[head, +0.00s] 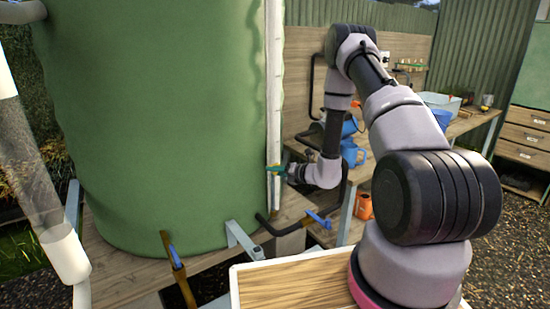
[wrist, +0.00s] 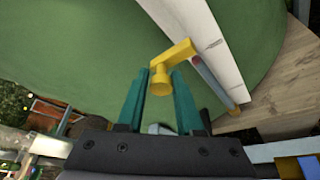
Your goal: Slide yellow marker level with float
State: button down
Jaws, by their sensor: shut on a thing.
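The yellow marker (wrist: 160,82) is between the teal fingers of my gripper (wrist: 162,92) in the wrist view. Its knob is gripped and its arm reaches right to the edge of a white upright board (wrist: 195,35). A thin grey-blue tube (wrist: 212,80) runs beside the board, ending at a yellow fitting (wrist: 234,111). In the head view my gripper (head: 274,169) is at the lower part of the white board (head: 274,85) on the green tank's side. The marker is too small or hidden to make out there.
The large green tank (head: 150,120) stands on a wooden platform (head: 125,285), left of my arm. Blue-handled taps (head: 175,255) are below. A workbench (head: 465,122) with blue cans and an orange can (head: 363,207) is behind my arm.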

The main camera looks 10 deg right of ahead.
notch_tip(320, 180, down, 5)
jog(key=shift+d+r, duration=0.1)
jog(key=shift+r, duration=0.05)
jog(key=c, duration=0.6)
grip_release()
jog(key=v, duration=1)
jog(key=shift+s+d+r, duration=0.2)
jog(key=shift+s, duration=0.1)
